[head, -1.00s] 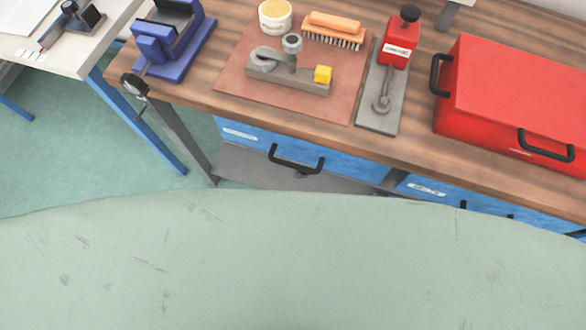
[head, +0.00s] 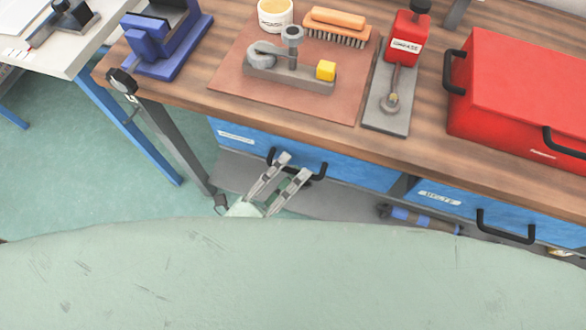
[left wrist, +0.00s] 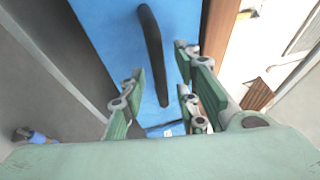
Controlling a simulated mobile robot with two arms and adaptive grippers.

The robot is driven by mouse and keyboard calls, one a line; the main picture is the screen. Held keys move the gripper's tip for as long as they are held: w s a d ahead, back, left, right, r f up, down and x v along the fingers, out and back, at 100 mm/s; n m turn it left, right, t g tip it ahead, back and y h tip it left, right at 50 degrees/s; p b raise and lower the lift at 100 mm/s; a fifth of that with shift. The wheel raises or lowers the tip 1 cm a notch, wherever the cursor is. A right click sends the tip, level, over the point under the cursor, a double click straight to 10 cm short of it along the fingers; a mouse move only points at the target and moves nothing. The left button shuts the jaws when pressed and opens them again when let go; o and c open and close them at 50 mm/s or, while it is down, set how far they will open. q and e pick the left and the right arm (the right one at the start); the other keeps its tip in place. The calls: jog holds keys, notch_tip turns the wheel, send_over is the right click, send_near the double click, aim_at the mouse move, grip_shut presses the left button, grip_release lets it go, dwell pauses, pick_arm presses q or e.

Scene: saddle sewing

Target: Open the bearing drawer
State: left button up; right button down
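The blue left drawer (head: 355,172) under the workbench is shut, and its white label (head: 236,136) is too small to read surely. Its black bar handle (head: 318,169) is partly hidden by my left gripper (head: 294,166). The gripper is open, with its fingertips at the handle. In the left wrist view the handle (left wrist: 152,45) lies between the spread fingers (left wrist: 160,70), with gaps showing on both sides. A second blue drawer (head: 460,204) with a black handle is at the right. My right gripper is in neither view.
The wooden benchtop (head: 190,92) overhangs the drawers. It bears a blue vise-like tool (head: 165,45), a brown mat (head: 235,98) with a metal fixture, a red grease can (head: 407,38) and a red toolbox (head: 510,100). A grey lower shelf (head: 320,203) is below.

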pick_arm(q)
jog(key=shift+w+d+r, duration=0.1)
jog(key=shift+w+d, duration=0.25)
jog(key=shift+w, duration=0.05)
jog(key=shift+c, duration=0.2)
grip_shut()
